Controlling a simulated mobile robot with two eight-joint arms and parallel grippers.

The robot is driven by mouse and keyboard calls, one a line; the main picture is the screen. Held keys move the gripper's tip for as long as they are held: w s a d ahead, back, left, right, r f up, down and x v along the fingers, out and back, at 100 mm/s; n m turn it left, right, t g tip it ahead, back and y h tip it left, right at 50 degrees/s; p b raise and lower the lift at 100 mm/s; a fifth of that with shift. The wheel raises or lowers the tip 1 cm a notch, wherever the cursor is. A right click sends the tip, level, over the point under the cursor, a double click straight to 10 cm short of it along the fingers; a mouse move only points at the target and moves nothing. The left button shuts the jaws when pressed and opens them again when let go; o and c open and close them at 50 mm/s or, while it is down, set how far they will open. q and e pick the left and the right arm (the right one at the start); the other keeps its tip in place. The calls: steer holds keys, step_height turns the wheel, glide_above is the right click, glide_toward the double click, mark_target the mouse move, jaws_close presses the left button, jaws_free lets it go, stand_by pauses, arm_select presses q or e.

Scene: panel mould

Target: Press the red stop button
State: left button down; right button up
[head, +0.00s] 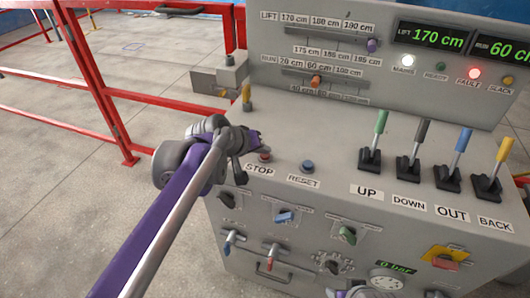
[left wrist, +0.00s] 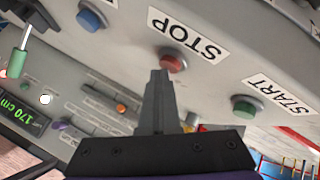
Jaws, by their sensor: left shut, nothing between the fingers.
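The red stop button (head: 264,156) sits on the grey console's sloping top, above the STOP label (head: 260,171). In the left wrist view the red button (left wrist: 172,60) shows just beyond the fingertips, beside the upside-down STOP label (left wrist: 187,34). My left gripper (head: 254,141) is shut and empty, right by the button; in the left wrist view its joined fingers (left wrist: 160,76) point at the button and overlap its near edge. I cannot tell whether they touch it. My right gripper's fingers do not show.
A blue reset button (head: 308,166) is right of the stop button. A green start button (left wrist: 243,105) is on the other side. Coloured levers (head: 380,145) stand further right on the console. A lit red fault lamp (head: 474,73) is on the back panel. Red railings (head: 105,100) stand left.

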mark_target(263, 157)
arm_select(q)
steer(key=shift+r+p, duration=0.8)
steer(key=shift+r, duration=0.1)
step_height(263, 157, up, 5)
steer(key=p, duration=0.4)
stand_by(0.5)
steer(key=s+a+f+y+p, duration=0.1)
steer(key=s+a+f, duration=0.3)
steer(key=s, duration=0.5)
steer(key=s+a+f+m+g+y+p, duration=0.1)
steer(key=s+a+f+y, duration=0.1)
steer(key=s+a+f, duration=0.3)
steer(key=s+a+f+g+y+p, duration=0.1)
steer(key=s+a+f, duration=0.3)
steer(key=s, duration=1)
steer(key=shift+a+f+m+y+p, duration=0.2)
steer(key=shift+a+m+y+p, duration=0.35)
steer(key=shift+a, duration=0.65)
